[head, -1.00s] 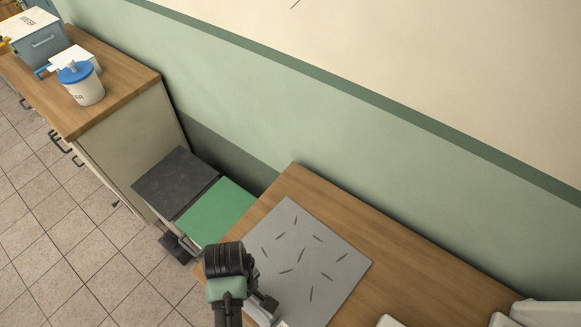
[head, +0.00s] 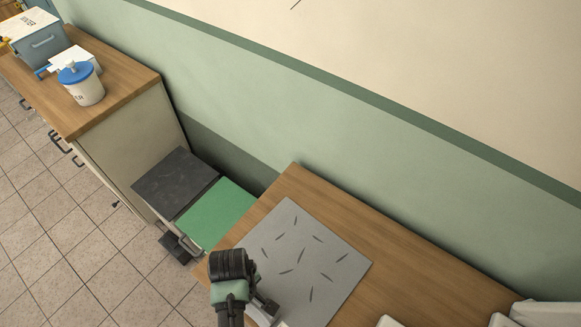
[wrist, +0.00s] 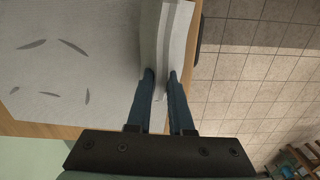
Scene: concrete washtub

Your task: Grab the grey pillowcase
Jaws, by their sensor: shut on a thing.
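The grey pillowcase (head: 305,255), marked with dark leaf shapes, lies flat over most of its area on the wooden tabletop. In the wrist view the pillowcase (wrist: 75,85) fills the left side, and a paler banded edge of it rises beside the table's edge. My gripper (wrist: 160,80) has its two dark blue fingers on either side of this raised edge, shut on it. In the head view my gripper (head: 265,306) is at the pillowcase's near left edge, its fingertips mostly hidden by my arm.
The wooden table (head: 420,265) is bare to the right of the pillowcase. White items (head: 540,313) stand at the lower right. A green panel (head: 215,212) and a dark panel (head: 175,182) sit lower, left of the table. A counter (head: 120,85) holds a blue-lidded tub (head: 83,88).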

